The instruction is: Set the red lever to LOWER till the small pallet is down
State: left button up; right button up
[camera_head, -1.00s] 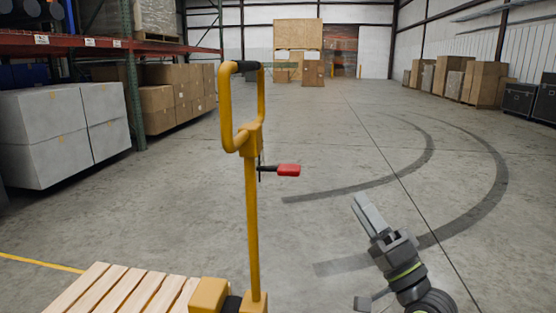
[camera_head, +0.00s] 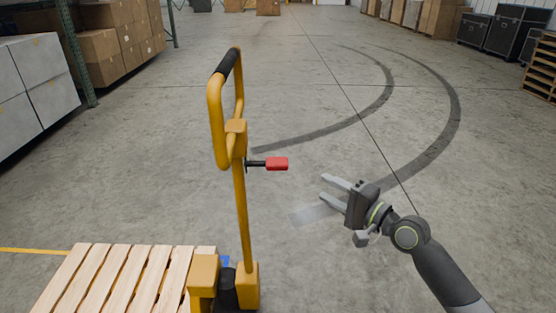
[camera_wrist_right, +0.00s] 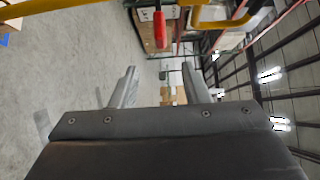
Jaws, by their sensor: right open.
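The red lever (camera_head: 277,164) sticks out to the right from the yellow pallet jack's handle post (camera_head: 241,190) in the head view. It also shows at the top of the right wrist view (camera_wrist_right: 160,29), ahead of the fingers. The small wooden pallet (camera_head: 105,280) lies at the lower left, beside the jack's base; whether it is raised off the floor is hard to tell. My right gripper (camera_head: 328,187) is open and empty, to the right of and a little below the lever, with a gap between them. My left gripper is not in view.
The jack's looped handle (camera_head: 214,115) rises above the lever. Grey boxes (camera_head: 40,85) and cartons (camera_head: 110,40) stand on the left, black cases (camera_head: 510,35) at the far right. The floor (camera_head: 330,100) around the lever is clear, with dark tyre marks.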

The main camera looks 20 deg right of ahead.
aim_at(281, 163)
jog(key=x, duration=1.6)
jog(key=shift+c, duration=0.3)
grip_shut()
